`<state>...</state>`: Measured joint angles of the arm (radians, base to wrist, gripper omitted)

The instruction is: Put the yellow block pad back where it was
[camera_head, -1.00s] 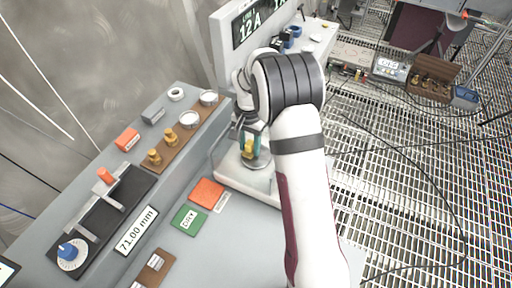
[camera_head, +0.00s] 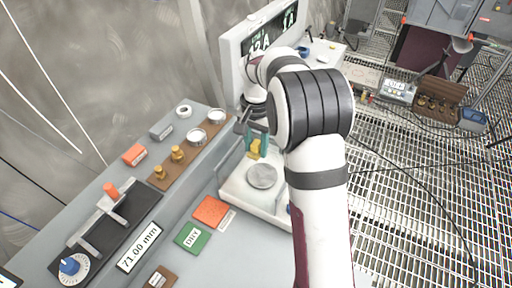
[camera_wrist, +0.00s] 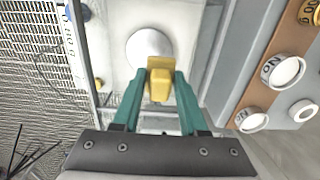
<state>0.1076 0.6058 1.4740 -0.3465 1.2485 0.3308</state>
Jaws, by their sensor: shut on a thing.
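My gripper (camera_head: 257,142) has teal fingers and is shut on a small yellow block (camera_head: 256,150). It holds the block above and just behind the round metal pan (camera_head: 262,176) of the white scale. The wrist view shows the yellow block (camera_wrist: 160,88) between both fingertips, with the pan (camera_wrist: 148,46) beyond it. An orange pad (camera_head: 210,211) and a green pad (camera_head: 193,237) lie on the grey bench in front of the scale. The block appears clear of the pan.
A wooden strip on the left holds brass weights (camera_head: 177,153) and white-topped round pieces (camera_head: 196,136). A black slide gauge (camera_head: 110,215) stands at the front left. A display panel (camera_head: 262,42) rises behind the scale.

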